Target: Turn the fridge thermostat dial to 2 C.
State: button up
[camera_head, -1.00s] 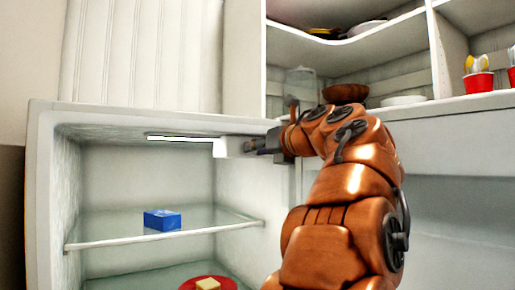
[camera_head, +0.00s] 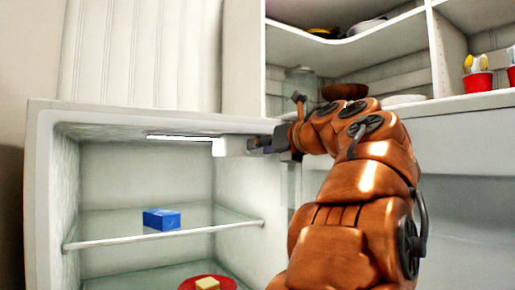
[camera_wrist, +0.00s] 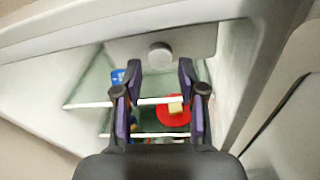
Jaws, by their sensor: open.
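The fridge (camera_head: 42,190) stands open at the left. A white thermostat housing (camera_head: 232,147) hangs under its ceiling at the right end of a bright light strip. In the wrist view, a round grey dial (camera_wrist: 160,56) sits on the housing's face (camera_wrist: 192,43). I cannot read its marks or setting. My gripper (camera_wrist: 159,68) is open, its two fingers pointing at the dial, one on either side of it in the picture. I cannot tell whether they touch it. In the head view, my gripper (camera_head: 258,146) is beside the housing's right side, partly hidden by my arm.
A glass fridge shelf (camera_head: 170,236) holds a blue box (camera_head: 161,220). Below it, a red plate (camera_head: 186,285) bears a yellowish block (camera_head: 207,284). At the right, shelves above a counter hold a brown bowl (camera_head: 344,91), a glass jar and red cups (camera_head: 479,82).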

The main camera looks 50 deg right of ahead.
jog(key=v, duration=0.9)
jog(key=shift+s, duration=0.3)
